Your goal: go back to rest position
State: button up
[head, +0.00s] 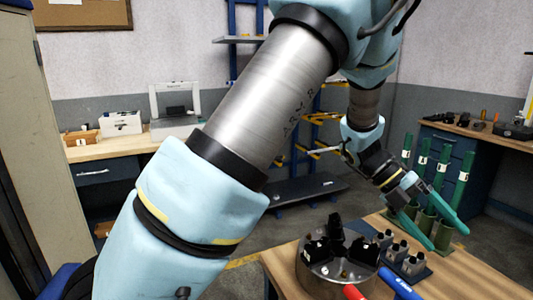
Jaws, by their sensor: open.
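My arm crosses the middle of the view from lower left to upper right and bends down to my gripper (449,238) at the right. The gripper's two teal fingers are spread apart, pointing down and to the right. I see nothing between them. The fingertips overlap the green cylinders (444,234) at the back of the wooden table (462,280); I cannot tell whether they touch.
A metal chuck (323,279) with black jaws stands on the near table, beside grey blocks (412,266) and red (353,292) and blue (400,285) handles. Green upright tubes (422,157) stand behind. A workbench (140,146) lines the back left. A tall cabinet (32,110) stands left.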

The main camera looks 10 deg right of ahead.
jog(key=w+n+t+h+b, duration=0.2)
jog(key=w+n+t+h, duration=0.2)
jog(key=w+n+t, duration=0.55)
jog(key=w+a+f+n+t+y+b, duration=0.25)
jog(key=w+a+n+t, duration=0.25)
jog(key=w+a+n, duration=0.95)
jog(key=w+a+f+n+y+b, duration=0.1)
jog(key=a+f+n+y, duration=0.2)
jog(key=a, duration=0.6)
jog(key=w+a+f+n+y+b, duration=0.1)
jog(key=w+a+n+y, duration=0.15)
jog(key=a+n, duration=0.55)
jog(key=s+a+f+n+g+y+b, duration=0.1)
jog(key=s+a+f+n+g, duration=0.1)
jog(key=s+a+n, duration=0.3)
jog(key=s+a+f+n+g+y+b, duration=0.1)
jog(key=s+a+f+n+g, duration=0.1)
jog(key=s+a+n, duration=0.3)
jog(key=s+a+f, duration=0.1)
jog(key=s+a, duration=0.2)
jog(key=s, duration=0.3)
jog(key=shift+y, duration=0.4)
